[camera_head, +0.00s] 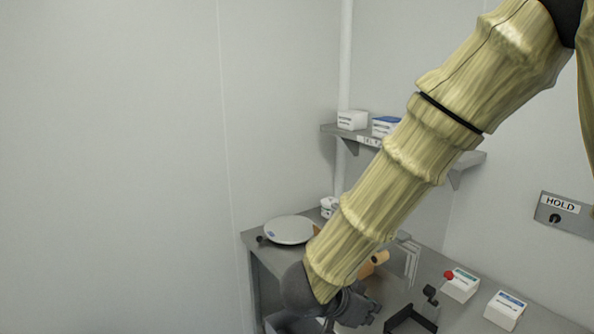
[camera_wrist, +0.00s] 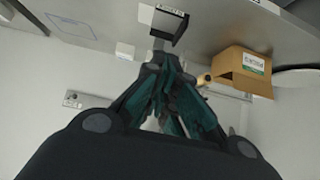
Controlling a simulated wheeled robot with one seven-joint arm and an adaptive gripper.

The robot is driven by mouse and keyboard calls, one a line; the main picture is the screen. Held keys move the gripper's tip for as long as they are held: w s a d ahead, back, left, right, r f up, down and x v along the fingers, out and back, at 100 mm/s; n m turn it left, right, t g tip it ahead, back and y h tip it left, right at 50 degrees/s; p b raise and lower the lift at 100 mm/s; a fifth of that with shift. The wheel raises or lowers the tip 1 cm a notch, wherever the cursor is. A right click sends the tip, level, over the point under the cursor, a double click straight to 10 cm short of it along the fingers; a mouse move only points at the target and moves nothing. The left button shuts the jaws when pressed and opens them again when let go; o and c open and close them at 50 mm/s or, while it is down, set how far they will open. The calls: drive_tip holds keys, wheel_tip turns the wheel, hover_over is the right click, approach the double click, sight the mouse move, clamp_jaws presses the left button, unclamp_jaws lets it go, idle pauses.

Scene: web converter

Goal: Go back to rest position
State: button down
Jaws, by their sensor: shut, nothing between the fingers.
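My gripper (camera_wrist: 170,92) fills the lower middle of the wrist view, its dark and teal fingers drawn together with nothing visible between them. In the head view my arm comes down from the upper right, and my gripper (camera_head: 352,308) hangs at the bottom, in front of the grey table (camera_head: 262,252). The arm hides part of the table and shelf. I cannot tell the exact gap between the gripper and the table.
A white round plate (camera_head: 289,230) sits at the table's left end. A cardboard box (camera_wrist: 243,70) shows in the wrist view. White boxes (camera_head: 505,310) and (camera_head: 461,284) stand at the right. A shelf (camera_head: 330,130) is on the wall. The left side is clear.

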drive_tip(key=w+d+f+n+b, duration=0.15)
drive_tip(key=w+f, duration=0.35)
drive_tip(key=f, duration=0.6)
drive_tip(key=s+d+f+n+y+b, duration=0.15)
drive_tip(key=s+f, duration=0.35)
drive_tip(key=f, duration=0.6)
drive_tip(key=s+d+f+n+y+b, duration=0.1)
drive_tip(key=s+d+f+n+y, duration=0.2)
drive_tip(key=f, duration=0.8)
drive_tip(key=s+d+f+n+g+y+b, duration=0.1)
drive_tip(key=s+f+n+g, duration=0.1)
drive_tip(key=s+f, duration=0.6)
drive_tip(key=s+d+f+n+g+y+b, duration=0.1)
drive_tip(key=s+f+n+g+y, duration=0.1)
drive_tip(key=s+f, duration=0.6)
drive_tip(key=s+g, duration=0.1)
drive_tip(key=s, duration=0.6)
drive_tip(key=shift+s+f+n+g+b, duration=0.2)
drive_tip(key=shift+s+n+g+b, duration=0.1)
drive_tip(key=shift+s+b, duration=0.1)
